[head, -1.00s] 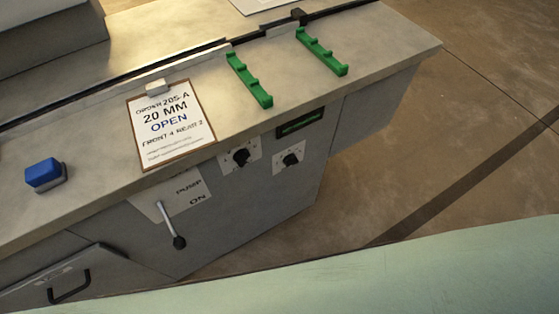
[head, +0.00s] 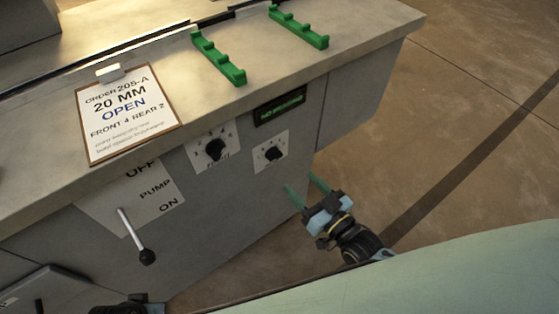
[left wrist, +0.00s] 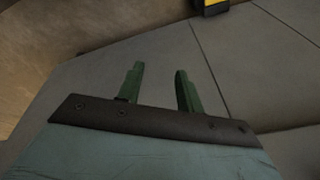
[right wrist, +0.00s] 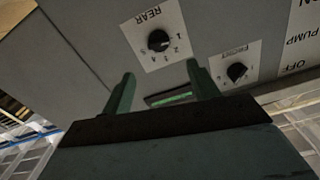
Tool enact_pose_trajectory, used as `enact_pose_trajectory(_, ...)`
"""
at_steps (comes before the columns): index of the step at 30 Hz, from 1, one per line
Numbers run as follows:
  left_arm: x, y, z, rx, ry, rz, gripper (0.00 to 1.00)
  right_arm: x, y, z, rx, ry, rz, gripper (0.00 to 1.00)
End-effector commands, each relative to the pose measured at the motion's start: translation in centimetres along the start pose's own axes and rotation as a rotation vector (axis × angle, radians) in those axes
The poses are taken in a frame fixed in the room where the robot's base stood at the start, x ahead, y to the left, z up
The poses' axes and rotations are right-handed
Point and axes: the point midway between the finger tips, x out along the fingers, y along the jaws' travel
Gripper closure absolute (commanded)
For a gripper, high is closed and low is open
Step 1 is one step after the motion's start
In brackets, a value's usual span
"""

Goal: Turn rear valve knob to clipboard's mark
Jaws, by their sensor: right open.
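The rear valve knob (head: 273,154) is a black dial on a white plate on the front panel, right of the front knob (head: 215,148). In the right wrist view the rear knob (right wrist: 158,40) sits under the word REAR; its exact setting is too small to tell. The clipboard (head: 130,114) on the counter reads 20 MM, OPEN, FRONT 4 REAR 2. My right gripper (head: 304,185) is open and empty, below and right of the rear knob, apart from it. My left gripper (left wrist: 160,88) is open and empty in the left wrist view.
A pump lever (head: 137,240) sticks out low on the panel at left. A green-lit display (head: 280,105) is above the knobs. Two green racks (head: 219,58) stand on the counter. The floor (head: 470,140) to the right is clear.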

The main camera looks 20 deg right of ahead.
Motion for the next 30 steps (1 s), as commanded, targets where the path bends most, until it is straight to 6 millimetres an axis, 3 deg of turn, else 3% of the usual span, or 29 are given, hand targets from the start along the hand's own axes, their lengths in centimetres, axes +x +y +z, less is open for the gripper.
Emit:
enact_pose_trajectory(6, -2.6, 1.1, -1.3, -0.005, 0.025, 0.017, 0.64, 5.0, 0.1, 0.2, 0.0, 0.004, 0.001, 0.4)
enact_pose_trajectory(12, -5.1, 1.7, -2.0, -0.011, 0.041, 0.03, 0.64, 8.3, 0.1, 0.2, 0.001, 0.0, 0.001, 0.4)
enact_pose_trajectory(18, -6.6, 2.0, -2.2, -0.014, 0.048, 0.036, 0.64, 9.9, 0.0, 0.2, 0.001, -0.003, 0.001, 0.4)
enact_pose_trajectory(28, -6.9, 2.0, -2.3, -0.014, 0.05, 0.037, 0.64, 10.2, 0.0, 0.1, 0.0, -0.003, 0.001, 0.4)
enact_pose_trajectory(30, -6.9, 2.0, -2.3, -0.014, 0.05, 0.037, 0.64, 10.2, 0.0, 0.1, 0.0, -0.003, 0.001, 0.47)
